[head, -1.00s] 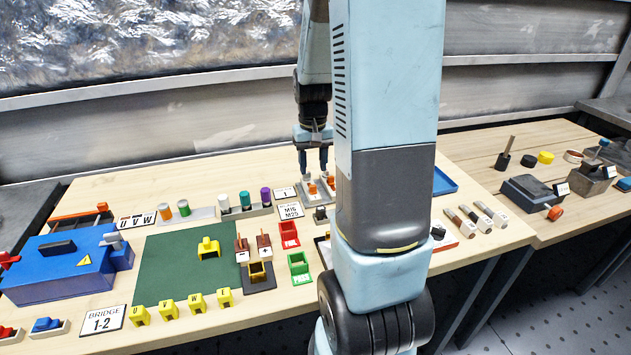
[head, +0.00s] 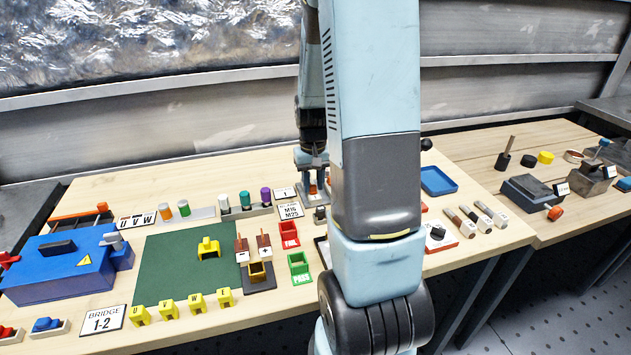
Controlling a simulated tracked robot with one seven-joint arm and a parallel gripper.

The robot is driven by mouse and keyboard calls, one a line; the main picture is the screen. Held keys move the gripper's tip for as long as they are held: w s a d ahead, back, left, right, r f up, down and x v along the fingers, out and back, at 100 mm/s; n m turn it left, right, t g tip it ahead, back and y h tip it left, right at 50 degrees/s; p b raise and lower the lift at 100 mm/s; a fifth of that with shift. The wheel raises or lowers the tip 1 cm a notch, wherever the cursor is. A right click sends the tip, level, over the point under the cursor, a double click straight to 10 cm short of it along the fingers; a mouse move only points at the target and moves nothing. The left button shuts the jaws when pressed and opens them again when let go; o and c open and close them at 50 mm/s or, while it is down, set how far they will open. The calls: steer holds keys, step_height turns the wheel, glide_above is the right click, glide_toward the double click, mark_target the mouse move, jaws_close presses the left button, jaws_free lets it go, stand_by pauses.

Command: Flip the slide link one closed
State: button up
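A small plate marked "1" (head: 285,193) lies near the back middle of the bench. Just right of it are small orange pieces (head: 313,189) on a grey base, probably the slide link, mostly hidden by my gripper and arm. My gripper (head: 312,186) points down, its fingers low at the orange pieces. I cannot tell whether the fingers touch or enclose a piece, nor whether the link stands open or closed.
A rail with green, white and purple cylinders (head: 245,203) stands left of my gripper. A plate marked M15 M25 (head: 290,210) and red (head: 289,234) and green (head: 299,267) trays lie in front. A blue tray (head: 438,181) is to the right.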

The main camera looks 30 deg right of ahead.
jaws_close()
steer(key=shift+w, duration=0.1)
steer(key=shift+w+d, duration=0.25)
steer(key=shift+w, duration=0.45)
steer(key=shift+w+d, duration=0.2)
steer(key=shift+w, duration=0.45)
steer(key=shift+r, duration=0.1)
steer(key=shift+o, duration=0.4)
jaws_free()
steer(key=shift+w, duration=0.1)
steer(key=shift+o, duration=1.3)
